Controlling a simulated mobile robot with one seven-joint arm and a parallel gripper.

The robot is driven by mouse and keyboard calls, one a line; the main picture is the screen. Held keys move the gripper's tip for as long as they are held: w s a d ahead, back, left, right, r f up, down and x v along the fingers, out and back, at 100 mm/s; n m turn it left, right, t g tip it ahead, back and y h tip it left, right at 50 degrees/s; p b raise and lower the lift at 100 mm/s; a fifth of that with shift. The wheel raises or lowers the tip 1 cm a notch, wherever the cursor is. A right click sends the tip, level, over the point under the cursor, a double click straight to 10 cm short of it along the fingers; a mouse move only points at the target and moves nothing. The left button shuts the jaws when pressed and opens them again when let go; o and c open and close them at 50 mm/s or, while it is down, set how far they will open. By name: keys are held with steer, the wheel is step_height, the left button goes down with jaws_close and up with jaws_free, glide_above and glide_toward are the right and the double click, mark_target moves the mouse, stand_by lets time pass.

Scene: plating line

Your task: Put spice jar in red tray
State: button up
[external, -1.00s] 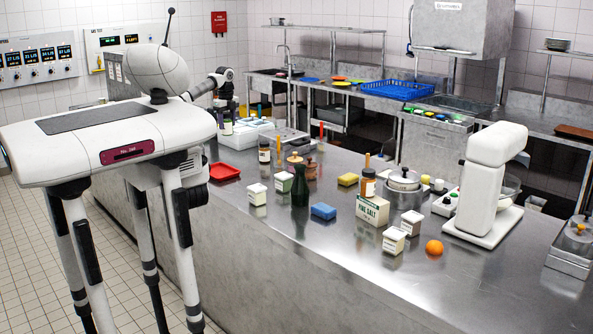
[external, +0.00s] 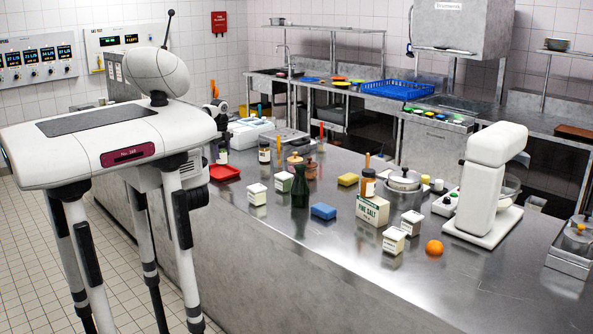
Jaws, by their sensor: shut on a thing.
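The spice jar (external: 222,154), a small dark jar with a pale label, shows just right of my white body, at the back edge of the red tray. My gripper (external: 222,138) is small and partly hidden behind my body; it is shut on the jar from above. The red tray (external: 226,175) lies flat on the steel counter near its left edge, partly hidden by my body. I cannot tell whether the jar touches the tray floor or hangs just above it.
White-lidded boxes (external: 257,194), a green bottle (external: 300,187) and wooden mills (external: 294,162) stand farther right. A white appliance (external: 250,130) is behind the tray.

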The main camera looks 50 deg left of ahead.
mark_target(223, 162)
steer(key=shift+f+p, duration=0.55)
steer(key=shift+f, duration=2.1)
steer(key=shift+f, duration=0.2)
steer(key=o, duration=1.1)
steer(key=shift+r, duration=0.1)
steer(key=shift+o, duration=0.2)
steer(key=shift+r, duration=0.1)
step_height(223, 162, up, 12)
steer(key=shift+r+b, duration=0.1)
steer(key=shift+b, duration=1.15)
